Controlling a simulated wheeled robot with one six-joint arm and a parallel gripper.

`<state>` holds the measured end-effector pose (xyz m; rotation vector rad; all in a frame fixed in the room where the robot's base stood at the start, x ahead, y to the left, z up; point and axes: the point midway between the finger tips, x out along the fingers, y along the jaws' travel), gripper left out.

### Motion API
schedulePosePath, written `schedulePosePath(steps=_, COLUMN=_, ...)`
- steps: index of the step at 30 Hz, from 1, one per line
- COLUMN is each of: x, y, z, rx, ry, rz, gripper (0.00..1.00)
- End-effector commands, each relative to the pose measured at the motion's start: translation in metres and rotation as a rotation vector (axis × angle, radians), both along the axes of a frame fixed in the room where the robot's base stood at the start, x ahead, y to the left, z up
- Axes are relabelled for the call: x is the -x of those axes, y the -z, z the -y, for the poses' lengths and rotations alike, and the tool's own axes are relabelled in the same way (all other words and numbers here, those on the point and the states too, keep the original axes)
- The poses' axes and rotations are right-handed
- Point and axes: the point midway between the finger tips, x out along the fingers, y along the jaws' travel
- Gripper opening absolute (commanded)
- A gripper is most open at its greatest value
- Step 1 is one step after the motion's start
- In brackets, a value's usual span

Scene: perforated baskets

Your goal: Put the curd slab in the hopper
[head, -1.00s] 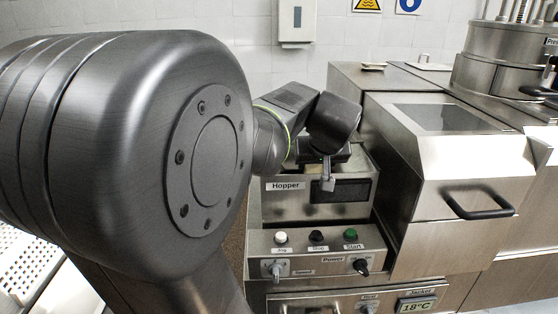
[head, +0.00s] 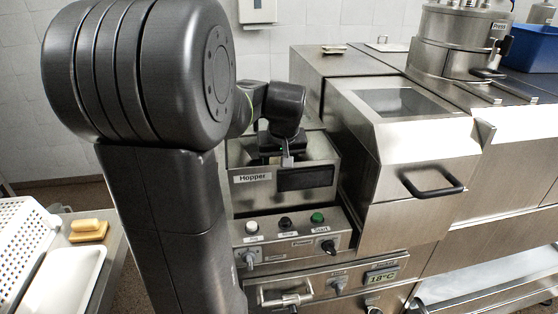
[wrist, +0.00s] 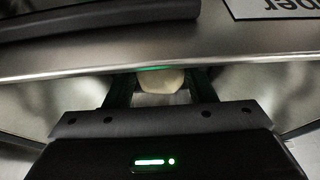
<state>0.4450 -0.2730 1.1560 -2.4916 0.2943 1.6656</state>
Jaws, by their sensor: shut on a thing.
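The hopper (head: 252,194) is a steel bin with a "Hopper" label on its front, in the middle of the head view. My gripper (head: 284,156) points down into its open top. The wrist view shows the gripper (wrist: 160,88) inside, close to the hopper's front wall (wrist: 90,67). Its two dark fingers are shut on the curd slab (wrist: 160,79), a small pale cream block. The slab is hidden in the head view. Its lower part and its height above the hopper floor cannot be made out.
Below the hopper is a control panel (head: 293,243) with buttons and knobs. A steel machine with a handled lid (head: 425,150) stands close on the right.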

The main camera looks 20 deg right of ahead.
Motion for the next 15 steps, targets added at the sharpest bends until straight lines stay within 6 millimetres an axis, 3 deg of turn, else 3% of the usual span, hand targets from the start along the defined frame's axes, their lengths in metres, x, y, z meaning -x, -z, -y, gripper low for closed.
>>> schedulePosePath(steps=1, x=0.0001, y=0.0016, z=0.0, rx=0.0, ry=0.0, rz=0.0, gripper=0.54)
schedulePosePath(steps=4, x=0.0001, y=0.001, z=0.0, rx=0.0, ry=0.0, rz=0.0, gripper=0.72)
schedulePosePath(steps=15, x=-0.0001, y=-0.005, z=0.0001, rx=0.0, ry=0.0, rz=0.001, gripper=0.72)
